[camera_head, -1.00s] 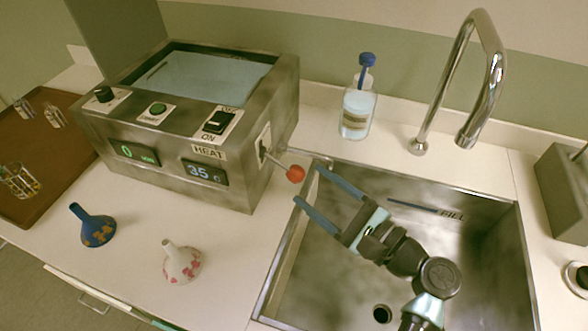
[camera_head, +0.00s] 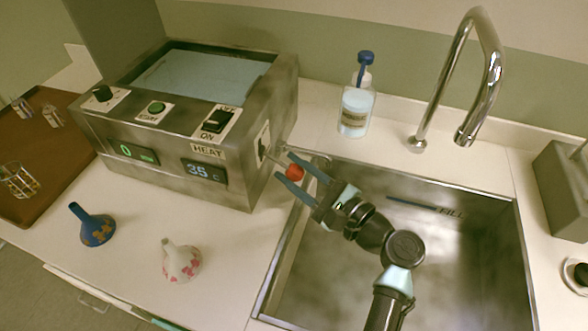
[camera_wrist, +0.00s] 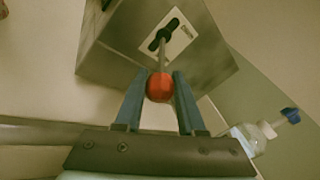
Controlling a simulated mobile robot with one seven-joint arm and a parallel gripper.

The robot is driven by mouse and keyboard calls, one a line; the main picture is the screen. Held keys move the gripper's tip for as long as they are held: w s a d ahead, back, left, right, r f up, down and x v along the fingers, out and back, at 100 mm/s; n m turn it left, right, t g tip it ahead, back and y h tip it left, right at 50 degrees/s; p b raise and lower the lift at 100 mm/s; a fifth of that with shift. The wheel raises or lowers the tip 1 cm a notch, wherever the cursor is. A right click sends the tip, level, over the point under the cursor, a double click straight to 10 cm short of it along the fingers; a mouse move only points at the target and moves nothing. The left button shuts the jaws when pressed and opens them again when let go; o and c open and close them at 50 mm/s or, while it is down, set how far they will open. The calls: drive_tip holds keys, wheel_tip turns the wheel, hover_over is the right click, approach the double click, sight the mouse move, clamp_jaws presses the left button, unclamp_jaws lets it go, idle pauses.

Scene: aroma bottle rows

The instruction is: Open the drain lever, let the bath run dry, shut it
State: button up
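The water bath (camera_head: 185,125) is a metal box with bluish water (camera_head: 205,76) in its open top. Its drain lever sticks out of the right side and ends in a red knob (camera_head: 294,172). In the wrist view the red knob (camera_wrist: 160,87) lies between the two blue fingers, with the lever's rod running to a dark pivot on a pale plate (camera_wrist: 170,40). My gripper (camera_head: 291,170) is open around the knob, with a small gap visible on each side. The bath's display reads about 35.
The sink (camera_head: 440,270) lies below and right of the lever, with a curved faucet (camera_head: 490,70) behind. A labelled bottle with a blue top (camera_head: 356,108) stands behind the lever. A brown tray (camera_head: 45,160) is at left.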

clamp_jaws()
idle(0.8)
drive_tip(key=shift+r, duration=0.1)
